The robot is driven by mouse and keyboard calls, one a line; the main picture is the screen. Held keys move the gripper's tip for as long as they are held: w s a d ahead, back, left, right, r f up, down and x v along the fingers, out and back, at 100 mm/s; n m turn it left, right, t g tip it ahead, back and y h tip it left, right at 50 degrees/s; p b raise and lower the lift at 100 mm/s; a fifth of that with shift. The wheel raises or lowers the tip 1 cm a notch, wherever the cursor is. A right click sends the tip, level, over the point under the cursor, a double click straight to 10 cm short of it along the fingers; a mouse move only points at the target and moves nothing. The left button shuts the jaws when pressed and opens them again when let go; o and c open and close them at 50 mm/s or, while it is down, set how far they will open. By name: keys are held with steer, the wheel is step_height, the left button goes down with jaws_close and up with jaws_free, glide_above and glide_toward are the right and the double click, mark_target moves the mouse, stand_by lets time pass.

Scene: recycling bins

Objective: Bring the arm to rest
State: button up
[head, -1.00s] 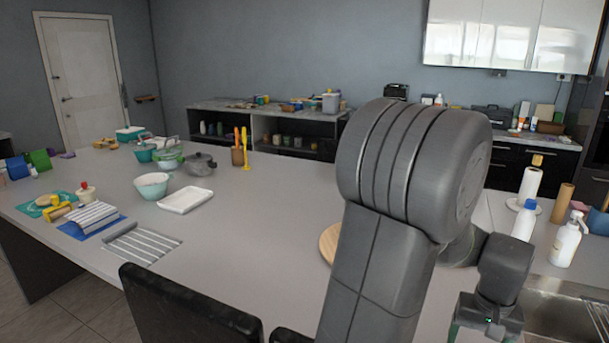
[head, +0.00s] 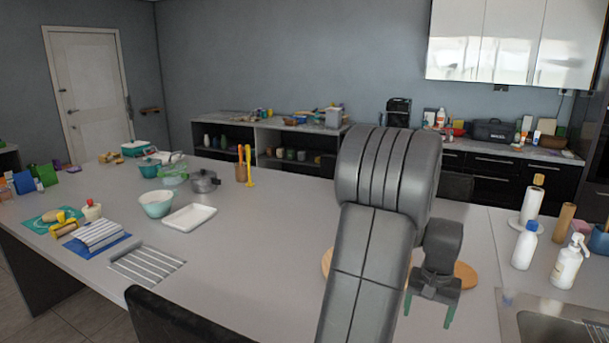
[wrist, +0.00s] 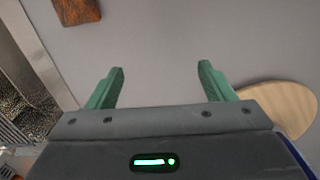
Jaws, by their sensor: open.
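My gripper (head: 429,311) hangs from my grey arm over the long grey counter (head: 270,235), with its green fingers pointing down. It is open and empty. In the wrist view my gripper (wrist: 161,82) shows both green fingers spread apart, with only bare counter (wrist: 160,40) between them. My arm links hide part of the counter and most of a round wooden board (head: 465,274) behind them. The board also shows in the wrist view (wrist: 285,105), to the right of the fingers.
A sink (head: 550,328) is at the lower right, with a white bottle (head: 525,246) and a spray bottle (head: 567,262) behind it. A white tray (head: 189,217), a bowl (head: 157,204) and a striped cloth (head: 146,264) lie on the left. The counter's middle is clear.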

steer(key=w+a+f+b, duration=0.1)
steer(key=f, duration=0.1)
steer(key=w+a+f+b, duration=0.1)
steer(key=f, duration=0.1)
steer(key=w+a+f+b, duration=0.1)
steer(key=w+f, duration=0.1)
steer(key=shift+w+f, duration=0.1)
steer(key=shift+f, duration=0.2)
steer(key=shift+f+b, duration=0.55)
steer(key=shift+f, duration=0.3)
steer(key=shift+s+a+r, duration=0.15)
steer(key=shift+s, duration=0.1)
